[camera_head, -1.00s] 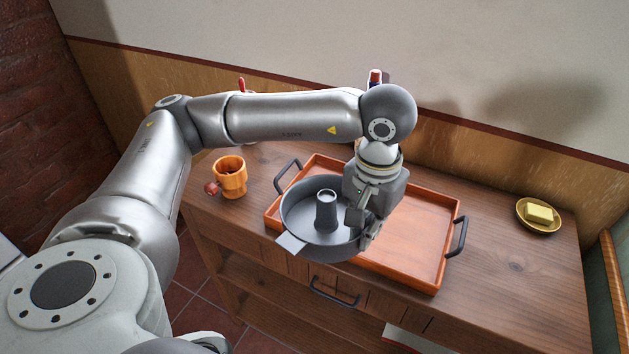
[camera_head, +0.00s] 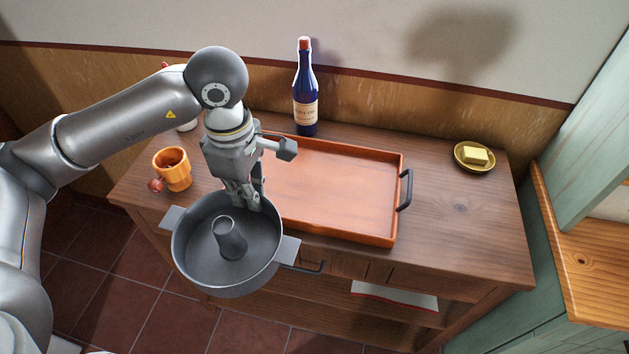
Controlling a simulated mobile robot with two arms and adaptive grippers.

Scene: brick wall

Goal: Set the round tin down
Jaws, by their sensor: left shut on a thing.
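The round tin (camera_head: 262,258) is a grey ring pan with a centre tube and two flat side tabs. My left gripper (camera_head: 250,205) points down and is shut on the tin's far rim. The tin appears in front of the wooden cabinet's front edge, over the tiled floor in the picture, and looks held in the air. It overlaps the near left corner of the orange tray (camera_head: 397,192) in the picture. My right gripper is not in view.
A blue bottle (camera_head: 305,95) stands behind the tray. A yellow dish (camera_head: 474,165) holds a butter-like block.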

